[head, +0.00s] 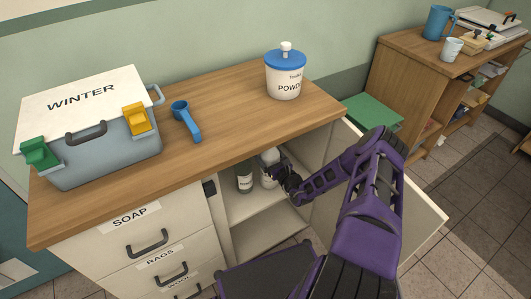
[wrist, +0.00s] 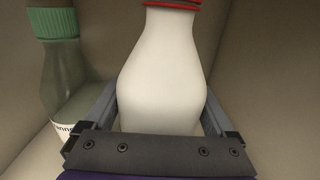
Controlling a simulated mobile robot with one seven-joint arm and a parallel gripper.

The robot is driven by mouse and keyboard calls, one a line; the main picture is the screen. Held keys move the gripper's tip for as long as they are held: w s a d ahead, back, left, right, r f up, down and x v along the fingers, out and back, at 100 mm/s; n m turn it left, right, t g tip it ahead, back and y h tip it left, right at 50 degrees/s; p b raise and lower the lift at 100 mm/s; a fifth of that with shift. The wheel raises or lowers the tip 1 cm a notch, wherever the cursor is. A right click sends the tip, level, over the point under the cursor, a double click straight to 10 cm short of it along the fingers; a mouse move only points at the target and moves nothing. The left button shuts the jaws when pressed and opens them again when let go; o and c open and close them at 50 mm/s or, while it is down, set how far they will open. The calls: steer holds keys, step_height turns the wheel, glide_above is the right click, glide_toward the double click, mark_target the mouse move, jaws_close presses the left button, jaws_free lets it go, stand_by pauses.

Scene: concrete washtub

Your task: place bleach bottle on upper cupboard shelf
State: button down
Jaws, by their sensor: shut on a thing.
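The bleach bottle (wrist: 170,75) is white with a red band at its neck. In the wrist view it stands between the two fingers of my gripper (wrist: 165,115), which is shut on it. In the head view my gripper (head: 283,186) is inside the open cupboard, and the pale bottle (head: 268,172) shows partly beside it. The bottle looks upright. The upper cupboard shelf (head: 242,205) is a pale board under the worktop. I cannot tell whether the bottle's base touches it; the base is hidden.
A green-capped bottle (wrist: 62,85) stands just left of the bleach bottle; it also shows in the head view (head: 244,178). The cupboard door (head: 415,200) is open to the right. A powder tub (head: 285,78), blue scoop (head: 186,120) and WINTER box (head: 95,130) stand on the worktop above.

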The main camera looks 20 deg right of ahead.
jaws_free()
steer(key=s+d+p, duration=0.1)
steer(key=s+d, duration=0.1)
steer(key=s, duration=0.9)
steer(key=shift+s+d+p, duration=0.15)
steer(key=shift+s+p, duration=0.2)
steer(key=shift+s, duration=0.05)
steer(key=shift+r, duration=0.1)
